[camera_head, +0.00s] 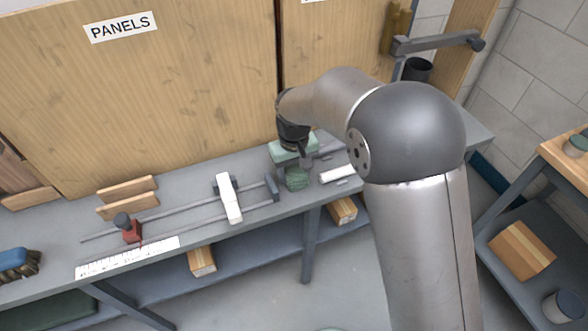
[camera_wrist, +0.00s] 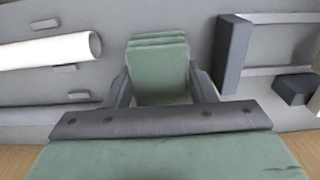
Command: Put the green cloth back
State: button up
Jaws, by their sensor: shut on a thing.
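The green cloth (camera_head: 297,180) is a small folded bundle at the bench's front part, directly below my wrist. In the wrist view the cloth (camera_wrist: 158,68) shows stacked folds at its far end. My gripper (camera_wrist: 160,88) is shut on it, with one dark finger on each side. In the head view my gripper (camera_head: 297,170) points down over the grey bench (camera_head: 70,210). The cloth's lower side is hidden, so I cannot tell whether it touches the bench.
A white tube (camera_head: 337,173) lies right of the cloth. Left of it are a bar rack (camera_head: 272,187) with a white pipe (camera_head: 229,198), a red tool (camera_head: 131,232), a ruler (camera_head: 128,258) and a blue brush (camera_head: 18,262). Wooden panels (camera_head: 150,110) stand behind.

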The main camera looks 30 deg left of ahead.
aim_at(294, 170)
jog(key=shift+f, duration=0.1)
jog(key=shift+f, duration=0.15)
jog(key=o, duration=0.9)
jog(key=shift+o, duration=0.2)
notch_tip(294, 170, up, 13)
jog(key=shift+f, duration=0.2)
